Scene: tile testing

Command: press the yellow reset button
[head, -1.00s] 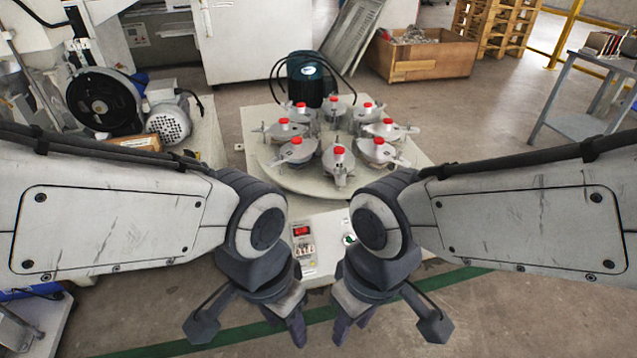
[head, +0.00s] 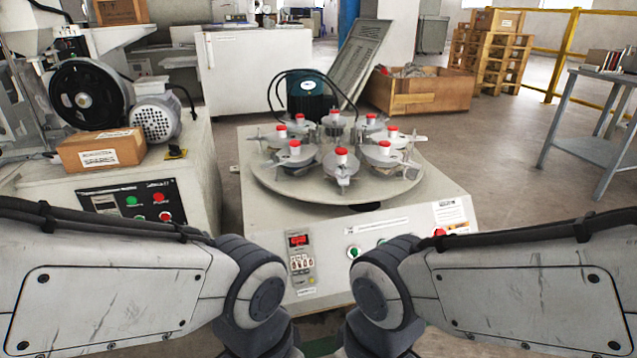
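I see no yellow button clearly. My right arm covers part of this panel. A small red display and switches sit on a plate (head: 300,262) at the panel's left. Both my arms reach in low, with the wrists at the bottom edge; both grippers are below the picture. The fingers and what they hold are hidden.
A round turntable (head: 340,190) with several red-capped metal fixtures tops the machine. At left, a second machine's black panel (head: 135,205) has green and red buttons, with a cardboard box (head: 100,150) above. A grey side table (head: 600,140) stands at right. Open floor lies between.

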